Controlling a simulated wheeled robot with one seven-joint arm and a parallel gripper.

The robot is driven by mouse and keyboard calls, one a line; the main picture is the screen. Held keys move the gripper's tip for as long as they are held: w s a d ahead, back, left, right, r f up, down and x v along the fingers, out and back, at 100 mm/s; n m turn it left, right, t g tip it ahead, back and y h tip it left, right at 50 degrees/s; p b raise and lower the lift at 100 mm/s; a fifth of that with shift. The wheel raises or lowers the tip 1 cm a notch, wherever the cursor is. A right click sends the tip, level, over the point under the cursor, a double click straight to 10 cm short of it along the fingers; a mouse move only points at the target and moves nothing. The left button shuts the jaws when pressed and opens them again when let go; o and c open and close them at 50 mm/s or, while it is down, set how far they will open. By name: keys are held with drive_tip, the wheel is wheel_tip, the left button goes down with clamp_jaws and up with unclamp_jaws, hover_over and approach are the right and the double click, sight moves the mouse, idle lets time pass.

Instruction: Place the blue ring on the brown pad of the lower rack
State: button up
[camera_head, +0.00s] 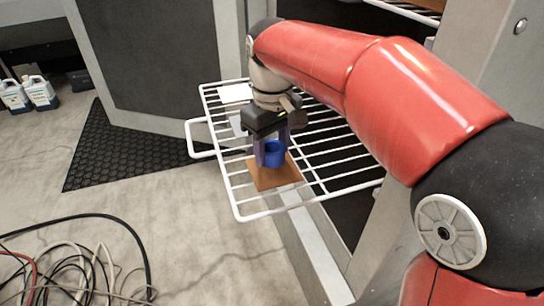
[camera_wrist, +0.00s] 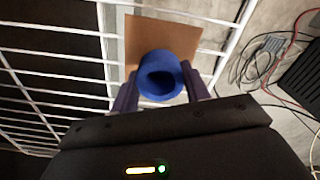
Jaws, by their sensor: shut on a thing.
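The blue ring (camera_head: 274,152) is between the fingers of my gripper (camera_head: 270,155), which is shut on it. In the wrist view the ring (camera_wrist: 160,74) shows its round opening, with a dark finger at each side. The brown pad (camera_head: 274,176) lies on the white wire lower rack (camera_head: 234,200), near its front end. The ring is over the pad in both views. I cannot tell whether the ring touches the pad. In the wrist view the pad (camera_wrist: 203,40) shows behind and beside the ring.
A white pad (camera_head: 235,93) and a grey pad (camera_head: 238,126) lie farther back on the rack. Part of an upper rack (camera_head: 405,10) shows at the top. Coiled cables (camera_head: 75,270) lie on the floor at lower left. Bottles (camera_head: 38,92) stand at far left.

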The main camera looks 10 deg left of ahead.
wheel_tip(320, 180, down, 2)
drive_tip(key=shift+f, duration=0.15)
drive_tip(key=o, duration=1)
drive_tip(key=shift+o, duration=0.2)
wheel_tip(320, 180, up, 12)
drive_tip(key=p, duration=0.2)
drive_tip(key=shift+p, duration=0.4)
